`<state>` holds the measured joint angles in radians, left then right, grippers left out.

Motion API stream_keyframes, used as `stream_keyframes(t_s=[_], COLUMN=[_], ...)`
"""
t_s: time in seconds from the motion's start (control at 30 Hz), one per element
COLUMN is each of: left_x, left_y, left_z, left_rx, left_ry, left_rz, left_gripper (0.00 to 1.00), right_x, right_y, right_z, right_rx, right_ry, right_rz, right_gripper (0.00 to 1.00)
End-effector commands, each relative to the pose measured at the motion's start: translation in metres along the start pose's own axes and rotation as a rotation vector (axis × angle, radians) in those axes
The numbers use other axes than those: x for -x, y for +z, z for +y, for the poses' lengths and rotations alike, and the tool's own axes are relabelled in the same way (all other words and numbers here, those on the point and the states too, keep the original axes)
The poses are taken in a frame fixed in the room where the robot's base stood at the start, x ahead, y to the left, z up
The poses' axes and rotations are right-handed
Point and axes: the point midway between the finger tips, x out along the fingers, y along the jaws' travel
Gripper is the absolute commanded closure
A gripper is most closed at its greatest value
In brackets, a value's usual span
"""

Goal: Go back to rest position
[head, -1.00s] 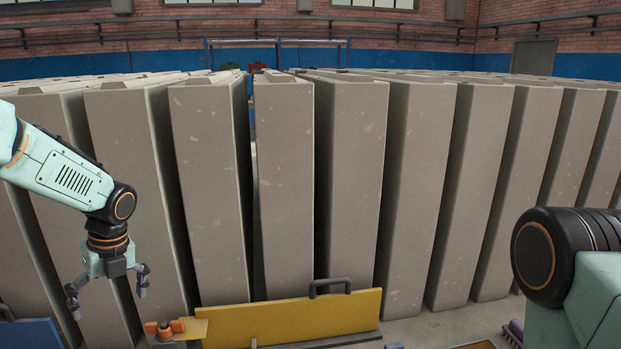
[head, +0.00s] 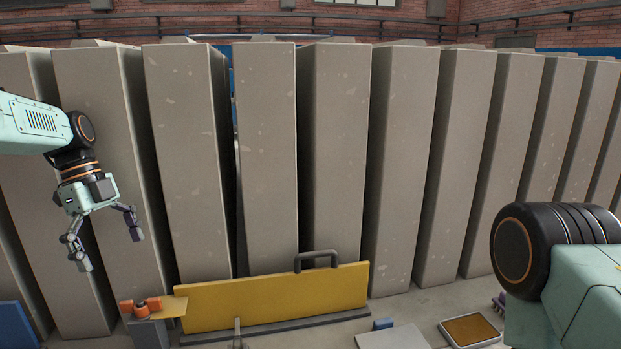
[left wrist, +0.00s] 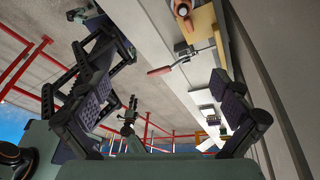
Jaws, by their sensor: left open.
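My left gripper (head: 111,252) hangs on the left in the head view, its fingers spread and pointing down, with nothing between them. It is in front of the grey concrete panels and above and left of the orange clamp. In the left wrist view its two padded fingers (left wrist: 163,108) stand wide apart with no object held. My right arm shows at the lower right of the head view, but its gripper is out of frame.
A yellow panel (head: 270,303) with a dark handle stands on a grey base ahead. Tall grey panels (head: 265,150) fill the background. A blue item (head: 17,322) is at lower left.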

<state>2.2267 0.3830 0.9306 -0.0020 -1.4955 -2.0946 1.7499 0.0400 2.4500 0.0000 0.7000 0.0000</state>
Motion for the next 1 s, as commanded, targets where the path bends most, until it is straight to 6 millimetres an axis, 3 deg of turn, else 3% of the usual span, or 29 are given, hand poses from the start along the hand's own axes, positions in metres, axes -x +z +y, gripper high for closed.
stream_keyframes(t_s=[0.43, 1.0], left_x=[-0.005, -0.007], left_y=[-0.001, 0.002], left_z=[-0.024, -0.028], left_rx=[0.009, 0.010], left_ry=[-0.090, -0.103], left_rz=[0.080, 0.077], left_gripper=[0.00, 0.00], right_x=[-0.036, -0.041], right_y=[0.000, 0.000], right_z=[0.000, 0.000], right_rx=[0.000, 0.000], right_ry=[0.000, 0.000], right_rz=[0.000, 0.000], right_gripper=[0.62, 0.62])
